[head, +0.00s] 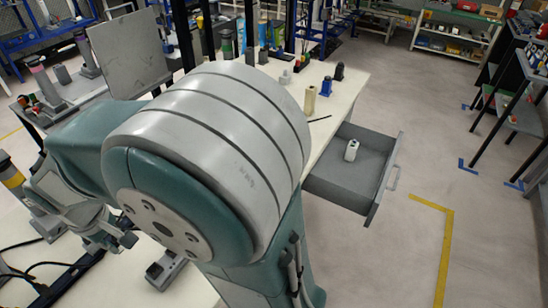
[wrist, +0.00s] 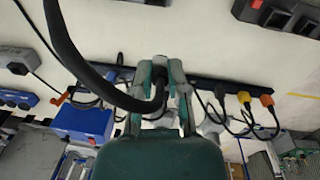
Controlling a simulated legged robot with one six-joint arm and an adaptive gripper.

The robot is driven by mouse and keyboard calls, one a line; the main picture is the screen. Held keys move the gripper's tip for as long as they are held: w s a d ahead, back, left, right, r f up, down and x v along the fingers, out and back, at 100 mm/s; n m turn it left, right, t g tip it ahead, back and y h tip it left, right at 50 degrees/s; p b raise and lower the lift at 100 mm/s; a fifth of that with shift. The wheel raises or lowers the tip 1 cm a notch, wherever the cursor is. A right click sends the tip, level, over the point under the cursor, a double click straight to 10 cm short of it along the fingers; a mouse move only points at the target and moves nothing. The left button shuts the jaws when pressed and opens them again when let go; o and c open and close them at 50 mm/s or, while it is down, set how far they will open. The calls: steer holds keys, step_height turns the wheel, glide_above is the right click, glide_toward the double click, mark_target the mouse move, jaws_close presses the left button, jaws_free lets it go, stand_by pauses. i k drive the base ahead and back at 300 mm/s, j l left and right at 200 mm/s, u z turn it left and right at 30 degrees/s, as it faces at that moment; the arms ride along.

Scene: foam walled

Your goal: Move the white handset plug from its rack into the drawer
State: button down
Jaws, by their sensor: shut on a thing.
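The grey drawer (head: 385,182) stands pulled open at the table's right side in the head view. A small white upright piece with a dark top (head: 351,150) is inside it; I cannot tell whether it is a plug. My gripper (head: 112,236) is at the left in the head view, low over the pale table. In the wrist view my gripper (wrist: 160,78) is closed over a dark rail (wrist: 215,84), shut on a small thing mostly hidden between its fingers. I cannot make out whether that is the white handset plug. A white shape (wrist: 208,124) shows beside the right finger.
Black cables, with yellow (wrist: 244,97) and orange (wrist: 266,100) plugs, run along the rail. A blue box (wrist: 85,122) is left of the gripper. A beige cylinder (head: 310,99) and a blue piece (head: 326,87) stand on the table near the drawer. Open floor lies beyond it.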

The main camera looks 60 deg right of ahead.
mark_target(348, 187)
steer(key=k+l+z, duration=0.1)
steer(key=l, duration=0.45)
steer(key=k+l, duration=0.25)
steer(key=l, duration=0.35)
steer(key=k+l+z, duration=0.15)
steer(key=l, duration=0.45)
steer(key=k+l+z, duration=0.1)
steer(key=l, duration=0.45)
steer(key=k+l, duration=0.1)
steer(key=l, duration=0.55)
steer(key=k+l+z, duration=0.15)
steer(key=l, duration=0.45)
